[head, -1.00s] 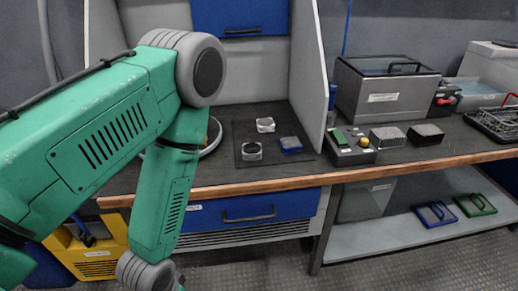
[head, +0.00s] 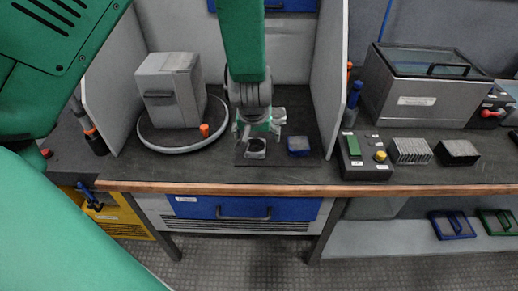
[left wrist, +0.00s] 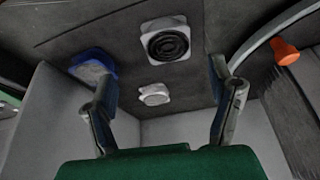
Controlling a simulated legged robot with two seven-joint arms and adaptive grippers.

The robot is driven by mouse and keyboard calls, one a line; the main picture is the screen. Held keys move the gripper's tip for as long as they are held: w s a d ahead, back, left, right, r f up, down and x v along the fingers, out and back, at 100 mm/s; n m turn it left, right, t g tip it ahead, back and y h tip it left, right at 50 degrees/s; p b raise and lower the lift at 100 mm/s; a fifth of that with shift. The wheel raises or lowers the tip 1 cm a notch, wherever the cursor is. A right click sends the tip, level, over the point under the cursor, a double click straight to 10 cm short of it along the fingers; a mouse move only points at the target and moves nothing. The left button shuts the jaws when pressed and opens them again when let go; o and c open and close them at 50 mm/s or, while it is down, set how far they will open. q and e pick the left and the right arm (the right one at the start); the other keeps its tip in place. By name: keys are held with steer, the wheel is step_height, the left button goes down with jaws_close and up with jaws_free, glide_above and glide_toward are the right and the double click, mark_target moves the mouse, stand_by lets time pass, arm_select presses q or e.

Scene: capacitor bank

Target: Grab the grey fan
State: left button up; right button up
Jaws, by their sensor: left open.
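A square light-grey fan with a dark round grille (left wrist: 165,40) lies on the dark mat. In the head view this fan (head: 255,150) is at the mat's front, just below my left gripper (head: 257,128). A blue item (head: 299,146) lies to the fan's right. My right gripper is out of view.
A grey box (head: 170,95) stands on a round turntable (head: 180,146) at left, with an orange knob (head: 204,130) beside it. Upright panels (head: 328,75) flank the mat. A button box (head: 365,165) and heatsink-like blocks (head: 410,151) stand at right.

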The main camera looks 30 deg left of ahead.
mark_target(254, 145)
arm_select(q)
steer(key=shift+w+a+f, duration=0.2)
steer(key=shift+a+f, duration=0.15)
steer(key=shift+f, duration=0.25)
steer(key=shift+w+a+f, duration=0.2)
steer(key=shift+a+f, duration=0.15)
steer(key=shift+f, duration=0.25)
steer(key=shift+a+f, duration=0.25)
steer(key=x, duration=0.1)
steer(key=b+x, duration=0.1)
steer(key=x, duration=0.2)
steer(key=shift+d+f+b, duration=0.15)
steer(key=shift+d+b, duration=0.15)
steer(key=shift+b, duration=0.05)
steer(key=shift+w+d+f, duration=0.1)
steer(key=shift+w+f, duration=0.05)
steer(key=shift+f, duration=0.05)
steer(key=shift+a, duration=0.2)
steer(key=shift+c, duration=0.4)
steer(key=shift+a, duration=0.2)
steer(key=c, duration=1.2)
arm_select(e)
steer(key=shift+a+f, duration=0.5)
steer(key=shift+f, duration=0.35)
